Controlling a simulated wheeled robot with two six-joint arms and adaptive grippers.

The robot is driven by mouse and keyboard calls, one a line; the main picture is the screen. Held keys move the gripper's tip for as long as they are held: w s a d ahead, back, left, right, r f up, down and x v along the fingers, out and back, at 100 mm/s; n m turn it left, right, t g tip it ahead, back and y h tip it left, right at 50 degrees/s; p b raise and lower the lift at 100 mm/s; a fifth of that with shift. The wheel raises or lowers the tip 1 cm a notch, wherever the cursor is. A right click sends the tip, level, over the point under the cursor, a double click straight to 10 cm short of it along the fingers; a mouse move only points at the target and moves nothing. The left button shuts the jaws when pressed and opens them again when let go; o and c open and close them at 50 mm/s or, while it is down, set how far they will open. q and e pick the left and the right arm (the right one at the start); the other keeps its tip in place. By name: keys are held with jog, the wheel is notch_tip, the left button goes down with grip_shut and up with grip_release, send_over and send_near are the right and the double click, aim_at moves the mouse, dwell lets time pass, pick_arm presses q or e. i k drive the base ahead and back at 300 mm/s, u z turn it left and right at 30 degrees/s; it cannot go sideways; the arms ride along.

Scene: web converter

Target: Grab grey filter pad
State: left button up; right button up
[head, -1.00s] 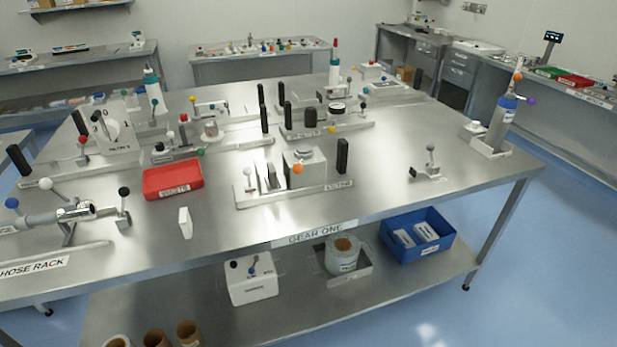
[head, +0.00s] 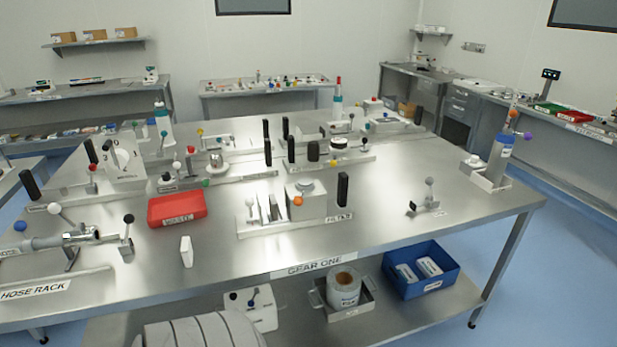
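A filter station (head: 291,219) labelled with a word like "FILTER" stands on the near part of the steel table. Thin grey-white upright plates (head: 268,207) stand in its left part, beside a grey block with a round top (head: 306,197). One of these plates may be the grey filter pad, but I cannot tell which. A small white slab (head: 186,251) stands upright alone on the table, left of the station. Neither of my grippers is in view.
A red tray (head: 177,210) sits behind the white slab. A hose rack (head: 55,285) is at the left edge. Bare steel (head: 390,225) lies right of the station. A blue bin (head: 421,284) and a canister (head: 344,288) are on the lower shelf.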

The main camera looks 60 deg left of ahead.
aim_at(273, 204)
jog(key=i, duration=1.15)
jog(key=u, duration=1.7)
